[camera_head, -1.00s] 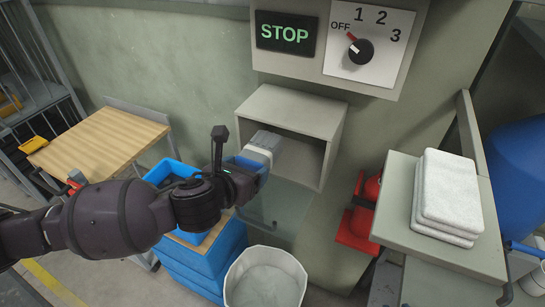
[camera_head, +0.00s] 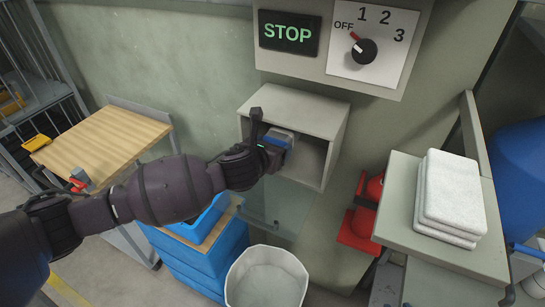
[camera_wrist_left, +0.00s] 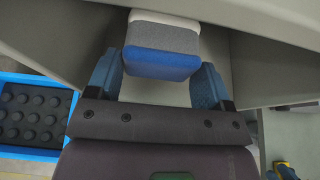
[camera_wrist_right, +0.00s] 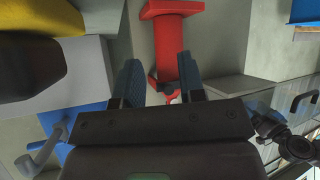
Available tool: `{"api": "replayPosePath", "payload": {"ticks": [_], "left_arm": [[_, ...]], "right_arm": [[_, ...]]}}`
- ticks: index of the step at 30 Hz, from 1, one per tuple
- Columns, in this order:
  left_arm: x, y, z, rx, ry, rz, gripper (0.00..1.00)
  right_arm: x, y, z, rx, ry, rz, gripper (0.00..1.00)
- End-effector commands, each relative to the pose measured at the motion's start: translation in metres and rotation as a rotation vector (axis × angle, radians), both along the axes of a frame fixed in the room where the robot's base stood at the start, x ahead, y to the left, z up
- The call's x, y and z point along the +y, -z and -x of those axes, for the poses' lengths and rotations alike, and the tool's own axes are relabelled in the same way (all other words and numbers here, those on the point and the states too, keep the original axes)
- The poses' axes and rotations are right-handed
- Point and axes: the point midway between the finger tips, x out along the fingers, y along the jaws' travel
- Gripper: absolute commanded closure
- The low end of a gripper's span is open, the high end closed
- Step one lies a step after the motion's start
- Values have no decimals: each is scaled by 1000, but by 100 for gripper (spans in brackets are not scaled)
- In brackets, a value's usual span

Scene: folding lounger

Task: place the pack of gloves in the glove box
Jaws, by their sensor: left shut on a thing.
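The pack of gloves (camera_head: 283,137), grey, white and blue, is in my left gripper (camera_head: 272,150) at the mouth of the grey glove box (camera_head: 300,108) on the wall. In the left wrist view the pack (camera_wrist_left: 162,50) shows between and beyond the fingertips of the left gripper (camera_wrist_left: 157,85), with the box walls around it. The box front is open, and a clear door (camera_head: 280,207) hangs below it. The arm hides the left part of the opening. My right gripper (camera_wrist_right: 160,82) shows only in its wrist view, with fingers apart and nothing held.
A panel with a STOP sign (camera_head: 289,32) and a dial (camera_head: 364,51) is above the box. Below are blue crates (camera_head: 205,262) and a white bin (camera_head: 266,278). A wooden-topped table (camera_head: 100,145) is left; a red object (camera_head: 363,215) and white towels (camera_head: 450,195) are right.

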Motion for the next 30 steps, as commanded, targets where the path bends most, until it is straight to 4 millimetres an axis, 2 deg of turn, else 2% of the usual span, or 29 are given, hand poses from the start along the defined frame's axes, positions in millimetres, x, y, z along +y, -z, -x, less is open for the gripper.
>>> {"api": "replayPosePath", "payload": {"ticks": [7, 21, 22, 26, 30], "left_arm": [[0, 32, 1, 3, -2, 0, 53], [-1, 39, -3, 1, -1, -1, 53], [-1, 39, -3, 1, -1, -1, 23], [-1, 39, -3, 1, -1, 0, 3], [-1, 39, -3, 1, -1, 0, 0]], "right_arm": [[0, 0, 0, 0, 0, 0, 63], [0, 1, 0, 0, -1, 1, 63], [0, 1, 0, 0, -1, 1, 63], [0, 1, 0, 0, -1, 1, 63], [0, 1, 0, 0, 0, 0, 63]]}}
